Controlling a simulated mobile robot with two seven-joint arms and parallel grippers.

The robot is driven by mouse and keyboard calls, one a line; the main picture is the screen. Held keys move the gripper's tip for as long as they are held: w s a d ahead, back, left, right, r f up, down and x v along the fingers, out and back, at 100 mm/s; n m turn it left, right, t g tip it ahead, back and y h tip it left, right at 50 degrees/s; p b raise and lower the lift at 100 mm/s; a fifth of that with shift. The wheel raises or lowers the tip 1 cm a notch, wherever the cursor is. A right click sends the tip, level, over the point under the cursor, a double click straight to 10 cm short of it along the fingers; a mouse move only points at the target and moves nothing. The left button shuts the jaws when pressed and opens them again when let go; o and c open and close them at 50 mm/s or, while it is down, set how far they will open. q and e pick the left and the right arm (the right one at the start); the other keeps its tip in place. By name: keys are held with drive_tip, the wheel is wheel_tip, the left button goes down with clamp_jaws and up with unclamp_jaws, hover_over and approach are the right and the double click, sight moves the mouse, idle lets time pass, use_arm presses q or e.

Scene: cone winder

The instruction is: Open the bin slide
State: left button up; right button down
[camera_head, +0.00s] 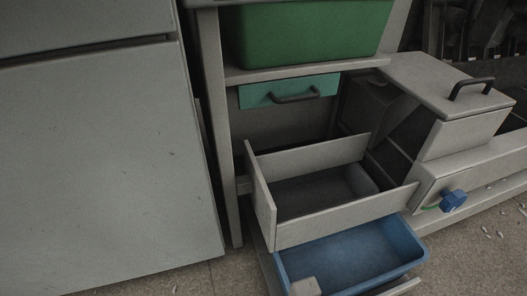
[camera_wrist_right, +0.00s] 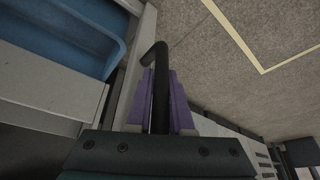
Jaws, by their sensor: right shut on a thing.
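The blue bin (camera_head: 345,255) sits low on the slide (camera_head: 400,287), out in front of the frame, below a grey open-topped drawer box (camera_head: 340,222). In the right wrist view the blue bin (camera_wrist_right: 85,38) is at upper left, beside a pale panel (camera_wrist_right: 133,70). My right gripper (camera_wrist_right: 161,88), with purple fingers, is shut on a black bar handle (camera_wrist_right: 160,62) next to that panel. The handle's far end bends over. The head view shows neither gripper clearly, and the slide's front is cut off there.
A green bin (camera_head: 310,35) stands on the shelf above a teal drawer front (camera_head: 290,90) with a dark handle. A grey lidded box (camera_head: 450,85) and a blue knob (camera_head: 453,200) are at right. A large grey cabinet (camera_head: 105,160) fills the left. Speckled floor (camera_head: 480,250) is open at lower right.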

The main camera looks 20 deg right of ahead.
drive_tip(key=s+p, duration=0.2)
drive_tip(key=s, duration=0.5)
drive_tip(key=shift+s, duration=0.35)
drive_tip(key=shift+d, duration=0.1)
drive_tip(key=c, duration=1.2)
unclamp_jaws()
drive_tip(key=shift+c, duration=0.2)
drive_tip(key=o, duration=0.4)
drive_tip(key=shift+s, duration=0.2)
drive_tip(key=shift+o, duration=0.2)
drive_tip(key=shift+w, duration=0.1)
drive_tip(key=shift+p, duration=0.35)
